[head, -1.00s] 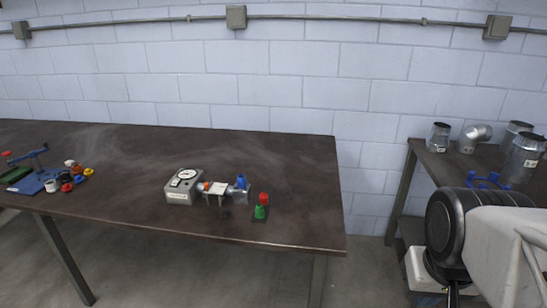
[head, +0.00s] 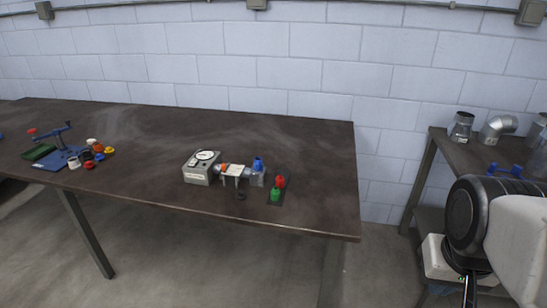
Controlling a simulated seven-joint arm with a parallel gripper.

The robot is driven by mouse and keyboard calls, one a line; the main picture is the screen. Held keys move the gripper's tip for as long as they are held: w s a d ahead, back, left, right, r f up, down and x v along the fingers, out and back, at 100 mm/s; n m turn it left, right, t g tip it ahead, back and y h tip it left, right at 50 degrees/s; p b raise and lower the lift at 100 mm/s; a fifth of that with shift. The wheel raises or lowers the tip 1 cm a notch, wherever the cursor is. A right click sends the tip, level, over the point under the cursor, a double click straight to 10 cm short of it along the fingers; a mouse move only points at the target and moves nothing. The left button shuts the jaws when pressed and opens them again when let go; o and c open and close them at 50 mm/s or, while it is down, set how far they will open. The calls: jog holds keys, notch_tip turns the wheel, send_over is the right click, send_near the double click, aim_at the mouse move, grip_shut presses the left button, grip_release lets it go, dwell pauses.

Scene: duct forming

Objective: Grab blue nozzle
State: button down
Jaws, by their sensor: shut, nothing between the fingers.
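A small blue nozzle (head: 258,164) sits upright on top of a clear, bottle-like piece (head: 257,179) on the long dark table. A red nozzle (head: 280,182) and a green nozzle (head: 275,195) stand just to its right on a small dark plate. Part of my arm shows at the lower right, far from the blue nozzle. My gripper itself does not show.
A grey box with a dial (head: 201,167) and a small white-topped stand (head: 234,171) are left of the nozzle. A blue stand (head: 62,155) with several coloured caps is farther left. Metal duct pieces (head: 461,126) stand on a right bench (head: 440,143). A gap separates the tables.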

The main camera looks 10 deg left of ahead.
jog(key=c, duration=1.8)
grip_release()
jog(key=o, duration=1.2)
jog(key=w+a+f+m+g+y, duration=0.15)
jog(key=w+a+m+y, duration=0.4)
jog(key=w+a, duration=0.9)
jog(key=w+a+f+m+g+y, duration=0.15)
jog(key=w+a+m+y, duration=0.45)
jog(key=w+a, duration=0.9)
jog(key=w+a+f+m+t+y, duration=0.2)
jog(key=w+f, duration=0.1)
jog(key=w, duration=0.4)
jog(key=w+a+f+m+t+y, duration=0.1)
jog(key=w+a+f+m+y, duration=0.2)
jog(key=w, duration=0.5)
jog(key=m+t, duration=0.4)
jog(key=m, duration=0.2)
send_near(258, 164)
jog(key=w+a, duration=0.2)
jog(key=shift+w+a+r, duration=0.25)
